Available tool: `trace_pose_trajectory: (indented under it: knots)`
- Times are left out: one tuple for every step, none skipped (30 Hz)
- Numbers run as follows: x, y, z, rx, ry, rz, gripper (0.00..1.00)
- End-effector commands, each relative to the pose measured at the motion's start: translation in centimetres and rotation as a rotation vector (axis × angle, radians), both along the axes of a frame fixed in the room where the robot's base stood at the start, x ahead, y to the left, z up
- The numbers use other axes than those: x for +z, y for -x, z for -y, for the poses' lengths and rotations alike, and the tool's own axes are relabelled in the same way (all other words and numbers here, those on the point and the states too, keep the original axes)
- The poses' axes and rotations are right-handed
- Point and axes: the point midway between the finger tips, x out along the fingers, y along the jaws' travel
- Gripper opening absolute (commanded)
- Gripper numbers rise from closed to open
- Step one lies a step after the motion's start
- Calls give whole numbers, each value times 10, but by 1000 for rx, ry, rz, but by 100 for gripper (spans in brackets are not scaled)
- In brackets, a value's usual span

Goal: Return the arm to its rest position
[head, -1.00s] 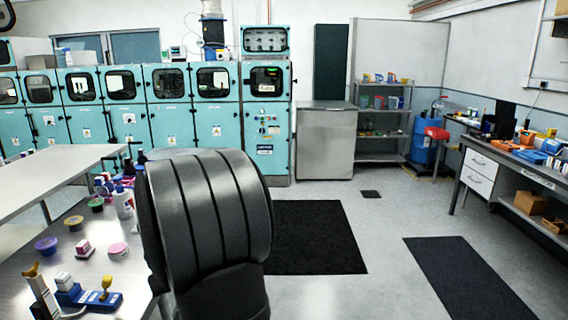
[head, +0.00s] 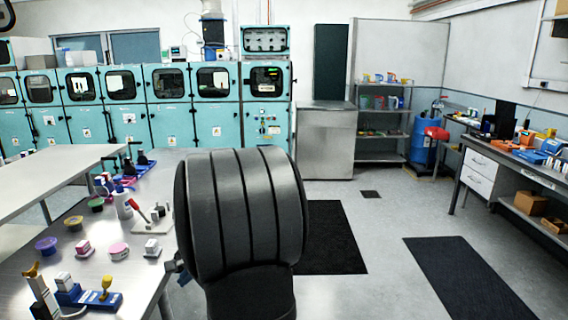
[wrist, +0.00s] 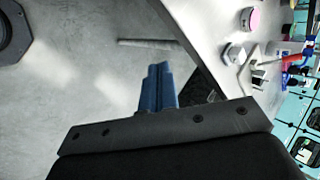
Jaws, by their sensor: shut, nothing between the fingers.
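My gripper (wrist: 158,88) shows in the wrist view as blue fingers pressed together with nothing between them. It hangs beyond the table edge, over the grey floor. In the head view my dark, ribbed arm link fills the lower middle and hides most of the gripper. Only a small blue part shows at its left side, by the corner of the metal table (head: 140,278).
On the table stand a white block with a red-handled tool (head: 153,218), a pink round tub (head: 119,251), a purple tub (head: 46,245) and a blue holder (head: 100,300). Black mats (head: 330,240) lie on open floor. A workbench (head: 520,175) stands right.

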Motion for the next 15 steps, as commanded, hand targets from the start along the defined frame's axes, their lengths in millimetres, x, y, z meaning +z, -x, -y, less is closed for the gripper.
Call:
trace_pose_trajectory:
  knots:
    - [4,0,2,-37,-26,-40,0]
    - [6,0,3,-59,-42,-65,0]
    - [9,0,5,-89,-63,-99,0]
    - [11,0,6,-110,-78,-124,0]
    - [14,0,7,-131,-93,-150,0]
    - [17,0,8,-158,-115,-184,0]
    - [20,0,9,-180,-129,-210,0]
    - [22,0,10,-200,-146,-236,0]
    - [26,0,11,-226,-167,-270,0]
    - [29,0,12,-245,-181,-296,0]
    - [32,0,13,-264,-197,-321,0]
    - [35,0,14,-288,-217,-356,0]
    - [38,0,15,-306,-231,-381,0]
    - [41,0,16,-323,-246,-407,0]
    - [44,0,17,-345,-264,-438,0]
